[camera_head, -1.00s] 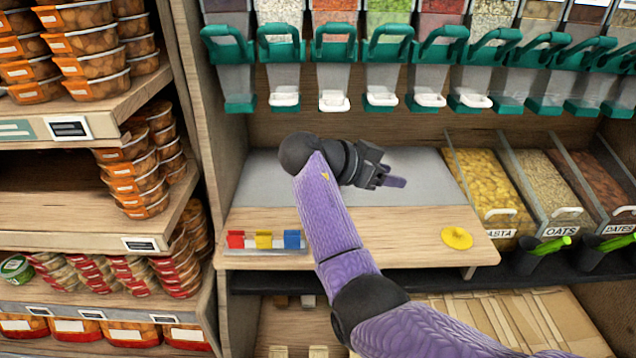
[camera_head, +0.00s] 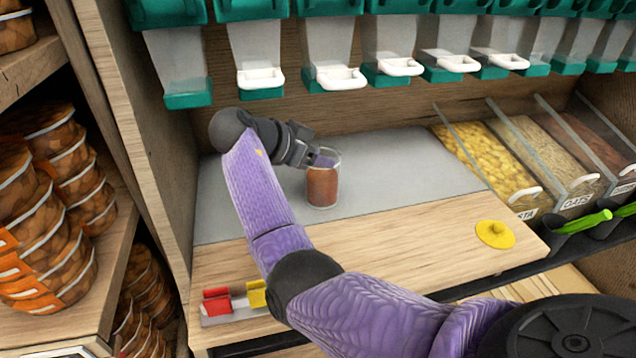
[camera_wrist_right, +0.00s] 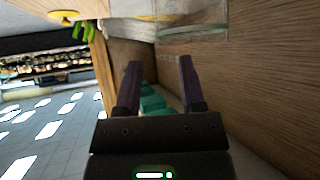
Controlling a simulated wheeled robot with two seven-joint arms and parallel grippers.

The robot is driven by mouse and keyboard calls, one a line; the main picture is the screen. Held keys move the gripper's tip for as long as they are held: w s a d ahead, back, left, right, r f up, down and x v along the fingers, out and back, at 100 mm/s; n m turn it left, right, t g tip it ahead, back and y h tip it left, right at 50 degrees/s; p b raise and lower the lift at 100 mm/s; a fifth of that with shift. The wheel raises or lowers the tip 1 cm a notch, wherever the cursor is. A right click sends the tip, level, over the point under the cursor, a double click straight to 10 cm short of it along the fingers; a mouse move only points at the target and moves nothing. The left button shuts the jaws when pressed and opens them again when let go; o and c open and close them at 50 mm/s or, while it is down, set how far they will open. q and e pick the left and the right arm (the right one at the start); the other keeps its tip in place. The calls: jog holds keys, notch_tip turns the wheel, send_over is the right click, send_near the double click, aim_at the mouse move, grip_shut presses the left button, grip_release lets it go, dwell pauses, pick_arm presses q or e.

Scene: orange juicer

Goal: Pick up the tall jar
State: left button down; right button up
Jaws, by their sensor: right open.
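A clear glass jar (camera_head: 322,187), partly filled with something reddish brown, stands upright on the grey surface behind the wooden board. My right gripper (camera_head: 324,160) is at the jar's upper left side, its purple fingers overlapping the rim in the head view. Whether they touch the jar cannot be told. In the right wrist view my right gripper (camera_wrist_right: 158,82) is open, with nothing visible between its fingers. A clear glass edge (camera_wrist_right: 195,32), perhaps the jar's, shows beyond them at the top. My left gripper is not in view.
A yellow lid (camera_head: 494,234) lies on the wooden board (camera_head: 400,245). Red and yellow clips (camera_head: 217,302) sit at its front left. Dispensers with white handles (camera_head: 340,78) hang above. Bulk food bins (camera_head: 490,165) stand at the right. Grey surface right of the jar is clear.

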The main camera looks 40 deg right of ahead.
aim_at(337, 164)
jog(key=d+f+b, duration=0.2)
jog(key=f, duration=0.1)
jog(key=shift+s+d, duration=0.1)
jog(key=shift+d, duration=0.5)
jog(key=shift+r, duration=0.15)
jog(key=shift+c, duration=0.4)
grip_shut()
